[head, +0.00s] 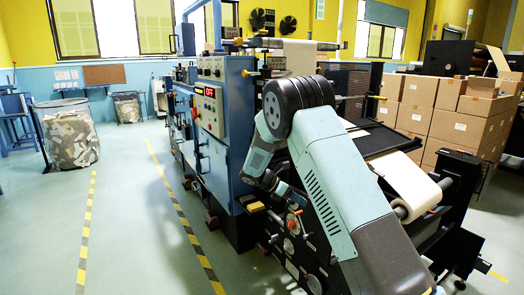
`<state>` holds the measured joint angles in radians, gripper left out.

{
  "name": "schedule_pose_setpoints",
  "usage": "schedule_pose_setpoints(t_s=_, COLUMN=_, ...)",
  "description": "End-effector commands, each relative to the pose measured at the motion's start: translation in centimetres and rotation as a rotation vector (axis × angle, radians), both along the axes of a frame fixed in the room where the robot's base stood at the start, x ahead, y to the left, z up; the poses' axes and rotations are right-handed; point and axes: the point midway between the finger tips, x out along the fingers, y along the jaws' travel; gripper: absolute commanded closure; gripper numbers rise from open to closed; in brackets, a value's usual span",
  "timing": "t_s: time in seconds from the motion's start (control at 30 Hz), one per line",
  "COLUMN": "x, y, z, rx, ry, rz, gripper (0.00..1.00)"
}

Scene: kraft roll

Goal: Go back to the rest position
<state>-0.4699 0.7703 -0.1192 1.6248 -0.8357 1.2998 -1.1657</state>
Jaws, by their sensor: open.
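My arm rises from the lower right of the head view, bends at a dark elbow, and its forearm folds down to the left. My wrist shows small and dark in front of the machine. A cream paper roll (410,186) sits on a dark shaft at the right end of the machine, right of my arm. Part of the roll's left side is close to my arm link in the picture; I cannot tell the gap.
A blue and black printing machine (228,150) stands behind and left of my arm. Stacked cardboard boxes (430,125) are at the right. A bin of scraps (70,140) stands far left. The floor between the yellow-black stripes (185,225) is clear.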

Motion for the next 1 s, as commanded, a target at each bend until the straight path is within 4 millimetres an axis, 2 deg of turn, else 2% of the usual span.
schedule_pose_setpoints(t_s=0.03, x=-0.6, y=-0.7, z=1.7, rx=0.031, ry=-0.035, rz=-0.036, gripper=0.55)
schedule_pose_setpoints(t_s=0.1, x=-1.6, y=-1.5, z=3.5, rx=0.074, ry=-0.085, rz=-0.086, gripper=0.55)
schedule_pose_setpoints(t_s=0.4, x=-6.5, y=-4.8, z=10.7, rx=0.249, ry=-0.288, rz=-0.313, gripper=0.55)
schedule_pose_setpoints(t_s=0.7, x=-12.5, y=-7.5, z=16.7, rx=0.414, ry=-0.489, rz=-0.549, gripper=0.55)
schedule_pose_setpoints(t_s=1.0, x=-19.2, y=-9.4, z=21.4, rx=0.569, ry=-0.679, rz=-0.79, gripper=0.55)
